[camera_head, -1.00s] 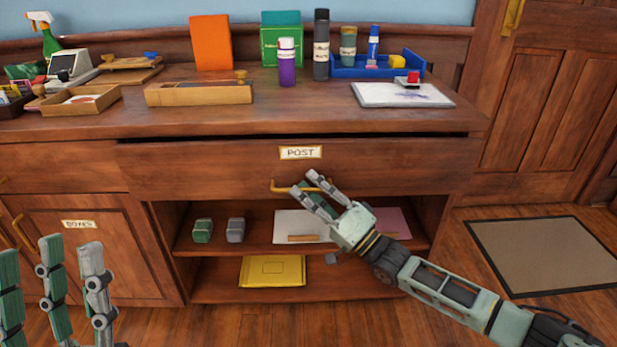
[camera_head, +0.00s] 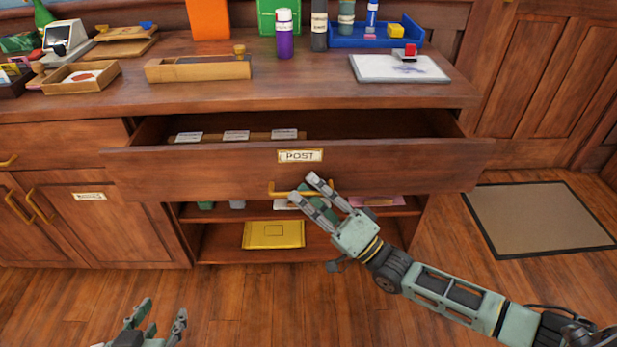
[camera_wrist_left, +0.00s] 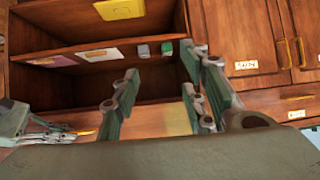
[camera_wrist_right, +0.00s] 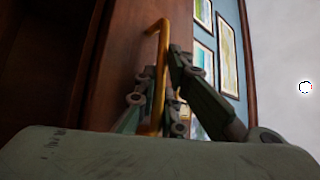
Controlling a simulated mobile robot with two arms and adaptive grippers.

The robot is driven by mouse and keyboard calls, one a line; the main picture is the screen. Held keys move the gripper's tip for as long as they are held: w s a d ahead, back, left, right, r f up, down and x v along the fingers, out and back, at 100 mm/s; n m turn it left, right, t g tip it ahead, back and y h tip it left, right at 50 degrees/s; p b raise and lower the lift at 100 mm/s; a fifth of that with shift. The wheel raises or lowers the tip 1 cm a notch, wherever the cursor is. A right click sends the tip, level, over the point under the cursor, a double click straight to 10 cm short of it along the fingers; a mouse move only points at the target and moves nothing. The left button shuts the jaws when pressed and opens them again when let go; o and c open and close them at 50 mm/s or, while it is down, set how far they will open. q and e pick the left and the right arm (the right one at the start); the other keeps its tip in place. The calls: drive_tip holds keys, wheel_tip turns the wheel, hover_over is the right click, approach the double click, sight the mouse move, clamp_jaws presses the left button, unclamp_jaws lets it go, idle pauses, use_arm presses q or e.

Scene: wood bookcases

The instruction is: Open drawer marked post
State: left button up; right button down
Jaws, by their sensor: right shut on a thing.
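The drawer marked POST (camera_head: 200,172) stands pulled out from the wooden cabinet, its inside showing with several tabbed dividers (camera_head: 236,136) at the left. Its label (camera_head: 300,156) is on the front, above a brass handle (camera_head: 283,191). My right gripper (camera_head: 315,188) is shut on the handle. In the right wrist view the brass handle (camera_wrist_right: 161,70) runs between the fingers. My left gripper (camera_head: 158,322) is low at the front left, apart from the cabinet; in the left wrist view its fingers (camera_wrist_left: 160,95) are spread with nothing between them.
Below the drawer, shelves hold a yellow packet (camera_head: 273,234) and small blocks partly hidden by the drawer. The countertop carries a wooden box (camera_head: 200,69), a blue tray (camera_head: 345,42) and a stamp pad (camera_head: 385,70). The floor in front is clear; a mat (camera_head: 540,228) lies at right.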

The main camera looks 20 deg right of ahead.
use_arm(q)
drive_tip(key=s+a+f+g+y+p, duration=0.1)
drive_tip(key=s+a+f+g+p, duration=0.2)
drive_tip(key=s, duration=0.4)
drive_tip(key=s+a+f+g+y+p, duration=0.1)
drive_tip(key=s+f+g+p, duration=0.1)
drive_tip(key=s+g, duration=0.35)
drive_tip(key=s+p+x, duration=0.1)
drive_tip(key=x, duration=0.7)
drive_tip(key=shift+f+p, duration=0.35)
drive_tip(key=shift+f, duration=0.05)
use_arm(e)
drive_tip(key=s+a, duration=0.4)
drive_tip(key=s, duration=1.1)
drive_tip(key=shift+s+a+f, duration=0.2)
use_arm(q)
drive_tip(key=shift+t, duration=0.25)
use_arm(e)
drive_tip(key=c, duration=2.1)
unclamp_jaws()
drive_tip(key=shift+r, duration=0.1)
use_arm(q)
drive_tip(key=shift+a, duration=0.1)
use_arm(e)
drive_tip(key=v, duration=1.2)
